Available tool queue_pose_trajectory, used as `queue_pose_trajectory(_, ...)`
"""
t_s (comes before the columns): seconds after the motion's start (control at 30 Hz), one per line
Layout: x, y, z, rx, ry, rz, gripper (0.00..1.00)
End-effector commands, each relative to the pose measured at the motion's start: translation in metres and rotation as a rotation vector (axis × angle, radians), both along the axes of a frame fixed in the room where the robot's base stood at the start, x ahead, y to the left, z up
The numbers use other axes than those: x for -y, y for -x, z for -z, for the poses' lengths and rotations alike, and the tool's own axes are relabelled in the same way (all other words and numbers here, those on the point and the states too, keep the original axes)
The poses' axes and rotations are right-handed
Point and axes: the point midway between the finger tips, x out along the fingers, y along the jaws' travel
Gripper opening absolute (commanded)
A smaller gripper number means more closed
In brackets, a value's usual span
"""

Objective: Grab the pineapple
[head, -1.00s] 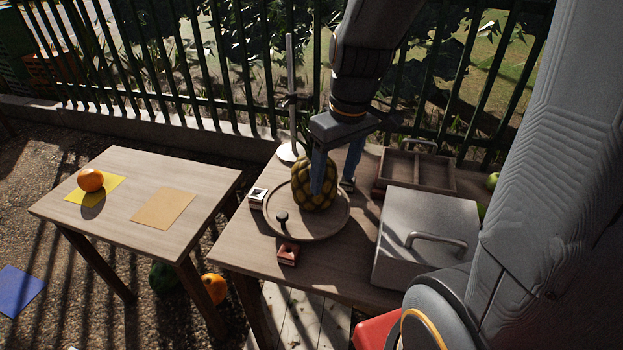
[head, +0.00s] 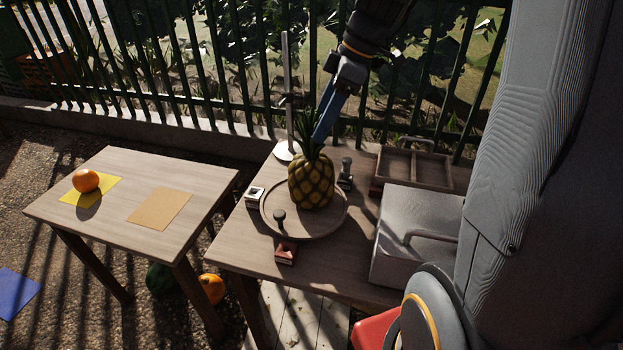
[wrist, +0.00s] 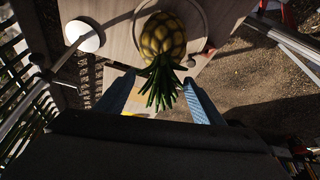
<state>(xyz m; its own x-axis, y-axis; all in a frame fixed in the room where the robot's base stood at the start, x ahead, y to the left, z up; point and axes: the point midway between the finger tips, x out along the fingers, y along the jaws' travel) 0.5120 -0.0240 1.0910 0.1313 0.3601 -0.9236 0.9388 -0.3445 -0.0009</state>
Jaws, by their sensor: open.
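The pineapple (head: 311,181) stands upright on a round wooden board (head: 281,232) on the right table. Its green leaves point up. My gripper (head: 318,140) is at the height of the leaves, above the fruit's body, with one blue finger seen in the head view. In the wrist view the open gripper (wrist: 160,92) has its two blue fingers on either side of the pineapple's leaves (wrist: 158,82). The yellow-brown body of the pineapple (wrist: 162,37) lies beyond the fingertips. Nothing is gripped.
A metal stand (head: 287,150) rises behind the pineapple. Stamps (head: 286,253) lie around the board. A grey lidded box (head: 415,235) and a wooden tray (head: 414,165) are to the right. An orange (head: 86,181) sits on the left table (head: 110,220). A fence runs behind.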

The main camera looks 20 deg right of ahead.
Motion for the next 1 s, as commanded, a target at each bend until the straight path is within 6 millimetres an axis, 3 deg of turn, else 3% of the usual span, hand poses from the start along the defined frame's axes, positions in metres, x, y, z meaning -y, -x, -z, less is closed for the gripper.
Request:
queue_pose_trajectory(0.4, -0.023, -0.006, 0.042, -0.002, -0.001, 0.001, 0.62)
queue_pose_trajectory(0.7, -0.024, -0.007, 0.046, 0.001, 0.001, 0.002, 0.60)
queue_pose_trajectory(1.0, -0.024, -0.007, 0.046, 0.000, 0.001, 0.001, 0.09)
